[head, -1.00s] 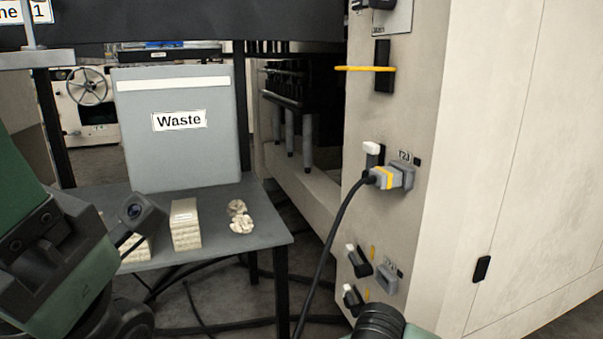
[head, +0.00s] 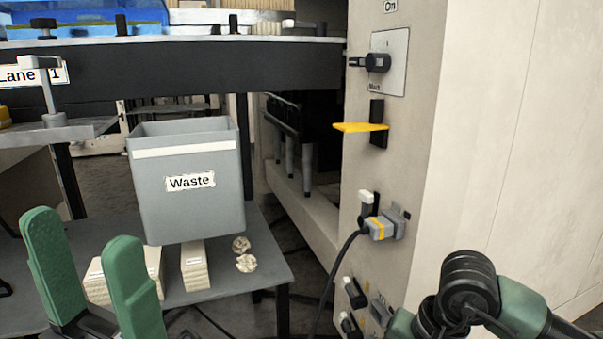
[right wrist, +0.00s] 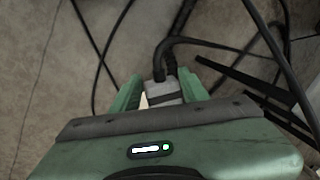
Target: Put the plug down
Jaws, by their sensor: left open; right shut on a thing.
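In the right wrist view, my right gripper (right wrist: 163,86) is shut on a pale grey plug (right wrist: 162,96) with a dark band. A black cable runs from the plug, and the floor lies below. In the head view, only my right arm shows at the lower right; its gripper and the held plug are hidden. My left gripper (head: 82,230) is open and empty at the lower left, in front of the small table. Another plug, grey and yellow (head: 380,228), sits in a socket on the cabinet side, its black cable hanging down.
A grey Waste bin (head: 188,207) stands on the dark small table (head: 222,282), with wrapped blocks (head: 195,268) and crumpled pieces (head: 245,263). The beige cabinet (head: 500,130) carries a yellow lever (head: 360,127) and a black rotary switch (head: 377,62). Cables (right wrist: 95,50) lie across the floor.

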